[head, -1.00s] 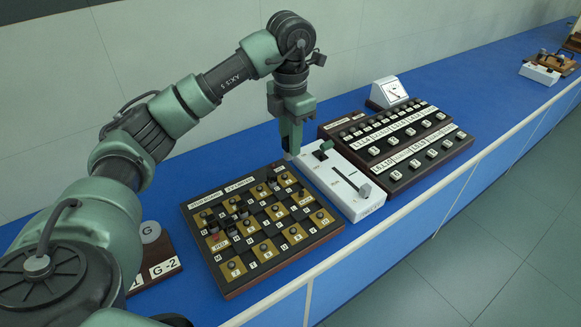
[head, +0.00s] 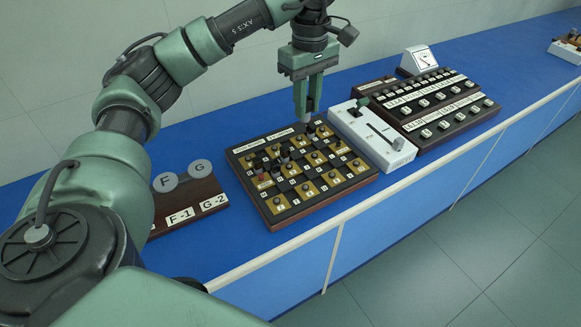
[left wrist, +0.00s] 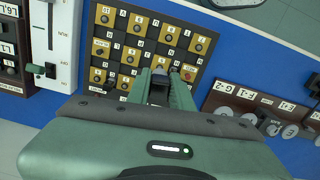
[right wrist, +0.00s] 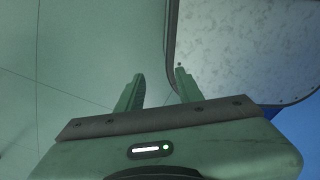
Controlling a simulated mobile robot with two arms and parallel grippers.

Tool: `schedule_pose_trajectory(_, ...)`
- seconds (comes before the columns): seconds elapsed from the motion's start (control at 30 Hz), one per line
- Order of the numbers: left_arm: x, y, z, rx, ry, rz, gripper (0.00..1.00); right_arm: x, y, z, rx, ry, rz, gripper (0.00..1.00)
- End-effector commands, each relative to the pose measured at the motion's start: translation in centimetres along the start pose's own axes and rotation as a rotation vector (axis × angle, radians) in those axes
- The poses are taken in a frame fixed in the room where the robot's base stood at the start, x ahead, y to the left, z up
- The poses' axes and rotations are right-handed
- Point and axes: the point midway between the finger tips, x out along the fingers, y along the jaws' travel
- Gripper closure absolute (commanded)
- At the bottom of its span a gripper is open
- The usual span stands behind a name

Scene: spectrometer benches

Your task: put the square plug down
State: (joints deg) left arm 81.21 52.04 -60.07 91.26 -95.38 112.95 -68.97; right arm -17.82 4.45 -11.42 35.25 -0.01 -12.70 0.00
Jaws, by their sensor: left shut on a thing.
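The fingers hide much of the plug. I cannot tell whether its lower end touches the board. The board has tan and dark squares, several round knobs, and several dark plugs standing near its middle left. My right gripper (right wrist: 159,84) is open and empty in the right wrist view, away from the board.
A white slider box (head: 372,140) stands close to the right of the board. Beyond it are a dark switch panel (head: 448,118) and a white meter (head: 419,60). A dark plate labelled F-1 and G-2 (head: 197,191) lies left. The blue bench (head: 225,130) is bare behind the board.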

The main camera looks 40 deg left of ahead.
Motion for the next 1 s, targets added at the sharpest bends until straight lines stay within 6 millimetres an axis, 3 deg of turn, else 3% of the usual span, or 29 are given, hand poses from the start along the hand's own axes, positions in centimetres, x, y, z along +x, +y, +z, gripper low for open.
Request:
schedule_pose_trajectory(0.23, 1.3, -0.1, 0.0, 0.121, -0.001, -0.004, 1.0, -0.2, 0.3, -1.2, -0.001, 0.016, 0.003, 0.64)
schedule_pose_trajectory(0.7, 13.0, -0.2, 0.1, 0.12, -0.002, -0.005, 1.0, -2.9, 0.6, -1.8, -0.002, 0.023, 0.007, 0.64)
schedule_pose_trajectory(1.0, 16.4, -0.1, 0.1, 0.12, -0.002, -0.003, 1.0, -3.5, 0.6, -1.5, -0.003, 0.018, 0.006, 0.64)
